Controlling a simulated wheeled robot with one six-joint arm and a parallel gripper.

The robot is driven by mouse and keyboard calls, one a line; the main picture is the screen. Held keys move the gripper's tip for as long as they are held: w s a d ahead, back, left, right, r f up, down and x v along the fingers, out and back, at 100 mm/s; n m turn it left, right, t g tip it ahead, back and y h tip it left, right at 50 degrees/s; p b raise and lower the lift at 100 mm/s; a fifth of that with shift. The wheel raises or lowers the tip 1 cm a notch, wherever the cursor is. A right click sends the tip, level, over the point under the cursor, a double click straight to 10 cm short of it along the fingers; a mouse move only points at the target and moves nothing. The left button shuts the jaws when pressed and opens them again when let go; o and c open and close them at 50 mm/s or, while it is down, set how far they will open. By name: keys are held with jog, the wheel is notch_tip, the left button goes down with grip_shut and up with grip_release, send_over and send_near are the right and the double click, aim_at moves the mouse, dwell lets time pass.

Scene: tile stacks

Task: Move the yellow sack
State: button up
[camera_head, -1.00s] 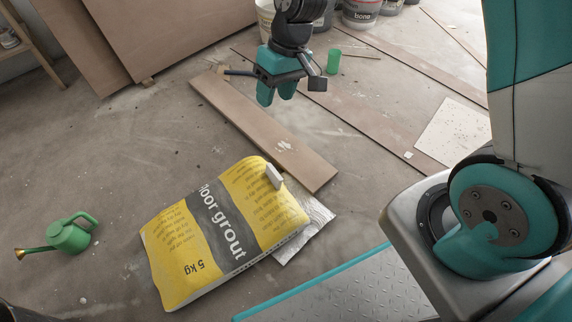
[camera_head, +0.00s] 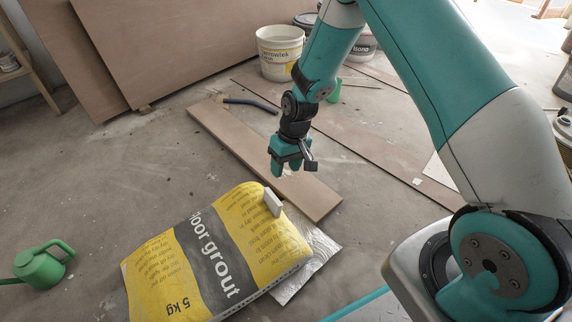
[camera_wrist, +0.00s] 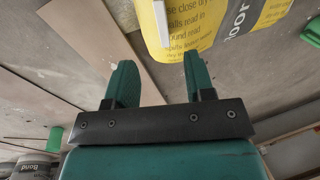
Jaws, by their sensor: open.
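The yellow sack (camera_head: 158,262) of floor grout, with a dark grey band, lies flat on the floor at the lower left of the head view. A small pale block (camera_head: 272,202) rests on its right edge. My gripper (camera_head: 287,168) is above the floor and the plank, behind and to the right of the sack, apart from it. In the wrist view my gripper (camera_wrist: 157,78) has its two teal fingers spread with nothing between them. Part of the sack (camera_wrist: 187,35) shows beyond the fingertips there.
A silvery sheet (camera_head: 310,262) lies partly under the sack's right side. A green watering can (camera_head: 40,267) stands to its left. A brown plank (camera_head: 240,150) lies behind it. A white bucket (camera_head: 280,55) stands at the back. Bare floor lies between can and plank.

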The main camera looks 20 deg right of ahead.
aim_at(278, 202)
jog(key=b+x, duration=0.9)
jog(key=x, duration=0.7)
jog(key=shift+f, duration=0.35)
grip_shut()
dwell(0.6)
